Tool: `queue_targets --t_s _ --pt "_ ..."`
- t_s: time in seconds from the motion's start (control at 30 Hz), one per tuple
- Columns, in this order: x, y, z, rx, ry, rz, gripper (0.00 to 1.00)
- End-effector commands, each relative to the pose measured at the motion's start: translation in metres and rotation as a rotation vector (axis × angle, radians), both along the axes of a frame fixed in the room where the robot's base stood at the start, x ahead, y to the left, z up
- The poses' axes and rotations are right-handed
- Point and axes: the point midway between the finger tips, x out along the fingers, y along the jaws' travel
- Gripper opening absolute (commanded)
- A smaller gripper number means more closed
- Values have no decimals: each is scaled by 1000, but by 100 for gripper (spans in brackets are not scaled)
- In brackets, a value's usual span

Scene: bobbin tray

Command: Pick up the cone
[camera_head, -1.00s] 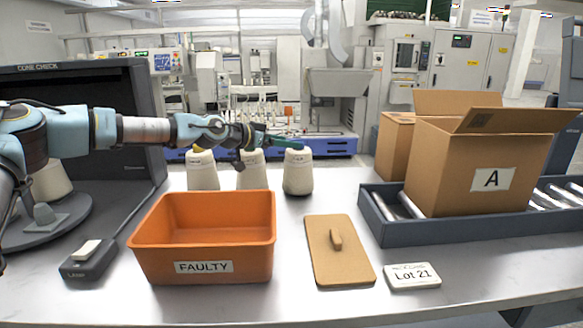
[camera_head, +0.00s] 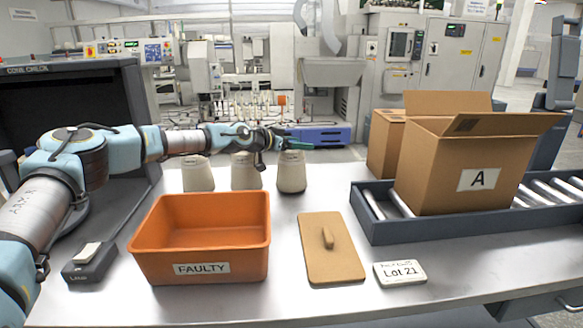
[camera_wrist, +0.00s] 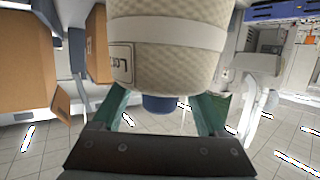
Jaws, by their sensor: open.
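Three cream yarn cones stand in a row at the back of the table in the head view: a left one (camera_head: 198,175), a middle one (camera_head: 246,172) and a right one (camera_head: 291,173). My gripper (camera_head: 296,144) reaches in from the left, its green fingers level with the top of the right cone. In the wrist view the open fingers (camera_wrist: 162,112) lie on either side of a cone's dark blue tip (camera_wrist: 160,104). That cone's textured body (camera_wrist: 170,45) has a pale band and a printed label. I cannot tell whether the fingers touch it.
An orange bin marked FAULTY (camera_head: 200,272) stands in front of the cones. A tan board with a handle (camera_head: 318,262) and a Lot 21 card (camera_head: 400,273) lie right of it. An open carton marked A (camera_head: 440,185) sits on a roller conveyor (camera_head: 385,232).

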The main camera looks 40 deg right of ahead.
Motion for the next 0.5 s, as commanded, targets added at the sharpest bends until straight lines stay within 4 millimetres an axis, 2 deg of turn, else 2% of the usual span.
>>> queue_targets --t_s 0.07,0.5 --pt "0 0 0 0 0 0 74" --pt "0 1 -1 1 0 0 24"
